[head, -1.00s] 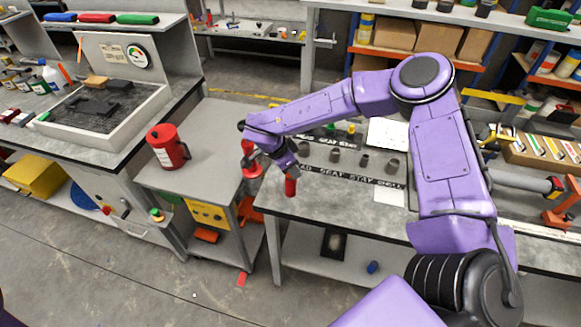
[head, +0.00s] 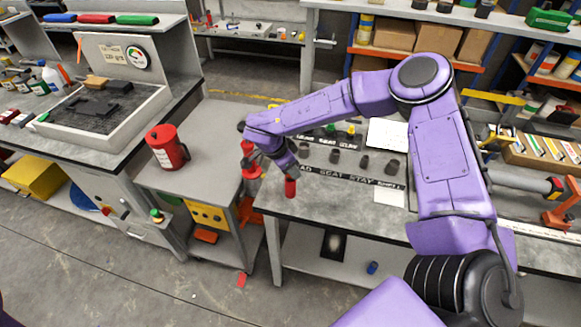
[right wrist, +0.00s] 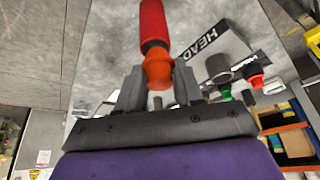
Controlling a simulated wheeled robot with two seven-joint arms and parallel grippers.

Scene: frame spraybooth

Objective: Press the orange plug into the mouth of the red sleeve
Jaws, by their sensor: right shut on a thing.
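My right gripper (head: 289,173) is low over the near left part of the bench. In the right wrist view its two fingers (right wrist: 158,88) are closed around the orange plug (right wrist: 158,69). The red sleeve (right wrist: 153,25) lies straight beyond the plug, in line with it, and the two appear to touch. How deep the plug sits in the mouth cannot be told. In the head view the red sleeve (head: 290,188) is roughly upright below the gripper; contact with the bench is unclear. The plug is hidden there. My left gripper is not in view.
Several dark sleeves (head: 364,160) stand in a row behind a lettered strip (head: 345,177) on the bench. A green plug (head: 330,128) is further back. A red stand (head: 249,160) is left of the gripper.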

